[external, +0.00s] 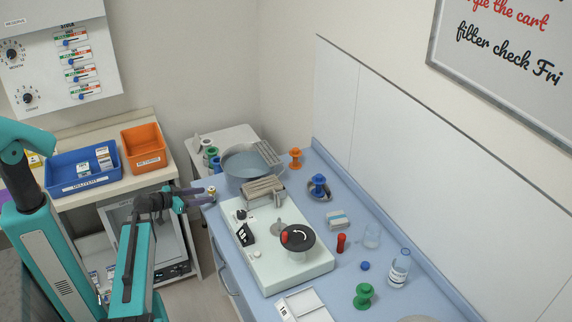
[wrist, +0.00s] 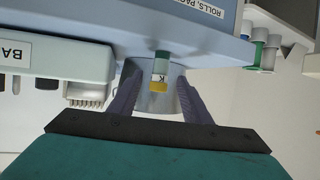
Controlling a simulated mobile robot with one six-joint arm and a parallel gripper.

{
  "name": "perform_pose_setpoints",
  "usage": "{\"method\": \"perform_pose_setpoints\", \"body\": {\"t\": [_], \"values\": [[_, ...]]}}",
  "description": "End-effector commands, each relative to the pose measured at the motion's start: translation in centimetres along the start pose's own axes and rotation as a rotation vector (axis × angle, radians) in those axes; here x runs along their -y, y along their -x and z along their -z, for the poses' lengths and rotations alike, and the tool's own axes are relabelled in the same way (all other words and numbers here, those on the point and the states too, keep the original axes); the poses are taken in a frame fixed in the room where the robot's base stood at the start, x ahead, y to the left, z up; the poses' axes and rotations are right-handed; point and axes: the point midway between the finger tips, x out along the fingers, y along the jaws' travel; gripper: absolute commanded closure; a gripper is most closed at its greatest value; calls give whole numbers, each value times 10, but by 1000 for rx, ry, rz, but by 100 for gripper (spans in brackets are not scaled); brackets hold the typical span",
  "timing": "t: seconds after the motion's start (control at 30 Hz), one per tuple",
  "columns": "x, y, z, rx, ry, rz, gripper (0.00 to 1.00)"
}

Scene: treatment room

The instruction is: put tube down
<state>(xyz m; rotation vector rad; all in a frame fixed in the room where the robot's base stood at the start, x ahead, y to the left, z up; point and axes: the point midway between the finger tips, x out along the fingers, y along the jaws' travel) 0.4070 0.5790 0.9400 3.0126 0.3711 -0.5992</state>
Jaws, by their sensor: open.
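A small tube (wrist: 160,72) with a green end, a white label marked K and a yellow band is between the fingers in the wrist view. My gripper (wrist: 158,82) is open, with one purple finger on each side of it and a gap showing beside it. In the external view my gripper (external: 207,196) is at the left edge of the blue counter (external: 345,196), and a small pale tube-like piece (external: 212,190) shows at its tips. I cannot tell whether the tube rests on a surface.
A pale green machine (external: 262,258) with a black knob fills the counter's front left. A metal basin (external: 240,172) stands behind my gripper. Blue (external: 70,178) and orange (external: 144,147) bins sit on the left shelf. Several small coloured items stand along the counter's right part.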

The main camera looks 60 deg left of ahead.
Motion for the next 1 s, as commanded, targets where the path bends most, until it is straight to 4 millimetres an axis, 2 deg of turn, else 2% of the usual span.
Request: {"method": "perform_pose_setpoints", "body": {"t": [0.27, 0.7, 1.0], "values": [[0, -4, 1, 0, 0, -1, 56], [1, -46, 1, 0, 1, -1, 56], [0, -52, -1, 0, 0, 0, 56]]}}
